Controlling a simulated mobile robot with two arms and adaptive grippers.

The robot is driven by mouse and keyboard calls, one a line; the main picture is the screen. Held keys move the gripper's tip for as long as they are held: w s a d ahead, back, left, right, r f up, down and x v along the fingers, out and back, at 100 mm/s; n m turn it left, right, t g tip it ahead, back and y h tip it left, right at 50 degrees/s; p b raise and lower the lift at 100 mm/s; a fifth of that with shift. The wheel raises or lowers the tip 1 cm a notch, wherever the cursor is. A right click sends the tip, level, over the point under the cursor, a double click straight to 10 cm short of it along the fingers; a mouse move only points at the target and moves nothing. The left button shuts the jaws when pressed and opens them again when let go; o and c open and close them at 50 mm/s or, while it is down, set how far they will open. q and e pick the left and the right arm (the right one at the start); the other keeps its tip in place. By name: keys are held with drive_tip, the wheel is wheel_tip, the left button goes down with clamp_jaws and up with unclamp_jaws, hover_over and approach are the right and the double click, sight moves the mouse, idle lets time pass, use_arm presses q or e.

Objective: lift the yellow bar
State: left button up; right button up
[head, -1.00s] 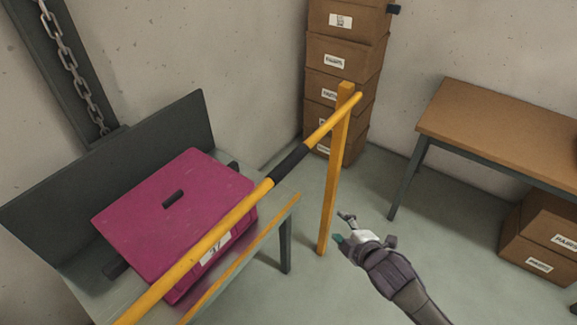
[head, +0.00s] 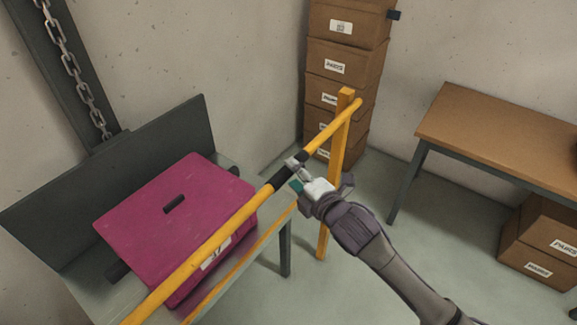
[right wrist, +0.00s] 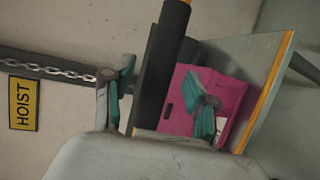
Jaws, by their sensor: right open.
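The yellow bar (head: 215,241) runs slantwise across the head view, from the lower left up to a yellow post (head: 338,135). It has a black grip section (head: 280,179) near its middle. My right gripper (head: 295,173) is open at this grip section. In the right wrist view the black grip (right wrist: 162,70) lies between the two spread teal-padded fingers of the gripper (right wrist: 158,90). I cannot tell whether either finger touches it. My left gripper is not in view.
Behind the bar, a magenta case (head: 205,195) lies on a grey bench (head: 232,180). A chain (head: 70,70) hangs at the left, and a HOIST sign (right wrist: 24,104) shows in the wrist view. Boxes (head: 345,60) are stacked behind the post. A wooden table (head: 500,135) stands right.

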drive_tip(key=shift+x, duration=1.6)
drive_tip(key=shift+f, duration=0.1)
clamp_jaws()
